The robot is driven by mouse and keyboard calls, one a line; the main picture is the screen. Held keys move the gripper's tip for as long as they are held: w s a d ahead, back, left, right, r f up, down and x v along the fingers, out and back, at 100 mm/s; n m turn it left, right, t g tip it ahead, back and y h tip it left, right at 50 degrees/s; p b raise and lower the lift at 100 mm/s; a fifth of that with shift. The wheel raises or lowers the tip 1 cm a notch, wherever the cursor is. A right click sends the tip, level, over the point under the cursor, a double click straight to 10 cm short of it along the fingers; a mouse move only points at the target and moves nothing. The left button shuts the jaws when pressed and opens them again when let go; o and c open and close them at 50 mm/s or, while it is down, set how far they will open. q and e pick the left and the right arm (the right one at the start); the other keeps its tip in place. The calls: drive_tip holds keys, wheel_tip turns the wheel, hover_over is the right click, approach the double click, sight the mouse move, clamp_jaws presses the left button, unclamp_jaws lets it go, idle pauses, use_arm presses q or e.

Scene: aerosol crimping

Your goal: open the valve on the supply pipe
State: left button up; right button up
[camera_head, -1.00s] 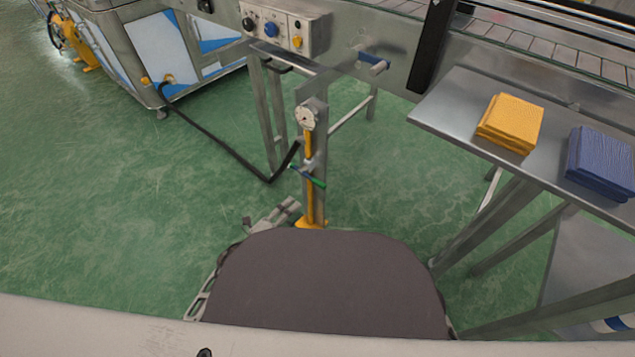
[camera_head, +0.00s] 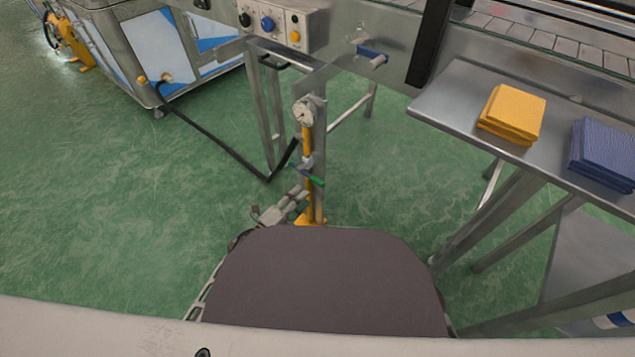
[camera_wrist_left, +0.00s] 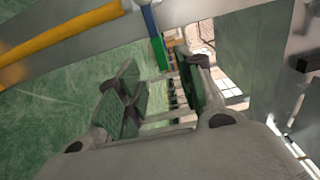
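The yellow supply pipe (camera_head: 308,150) runs upright along a grey post, with a round gauge (camera_head: 304,112) at its top. Its valve has a lever with a green grip (camera_head: 318,181), sloping down to the right. In the left wrist view the pipe (camera_wrist_left: 62,44) crosses the upper left, and the lever's green end (camera_wrist_left: 160,54) and blue part (camera_wrist_left: 150,21) lie just beyond the fingers. My left gripper (camera_head: 296,192) is low beside the pipe, below the lever. In the left wrist view the gripper (camera_wrist_left: 158,78) is open and empty, apart from the lever. My right gripper is not in view.
A black hose (camera_head: 225,147) runs from the pipe to a steel cabinet (camera_head: 170,50) at left. A control box (camera_head: 275,24) sits above. At right a metal shelf (camera_head: 455,98) carries yellow cloths (camera_head: 512,113) and blue cloths (camera_head: 603,152).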

sight(316, 183)
use_arm(q)
drive_tip(key=b+x, duration=0.2)
drive_tip(key=x, duration=0.6)
drive_tip(key=shift+w+d, duration=0.1)
drive_tip(key=shift+w+d+b, duration=0.3)
drive_tip(key=shift+w+d, duration=0.05)
drive_tip(key=shift+w, duration=0.15)
clamp_jaws()
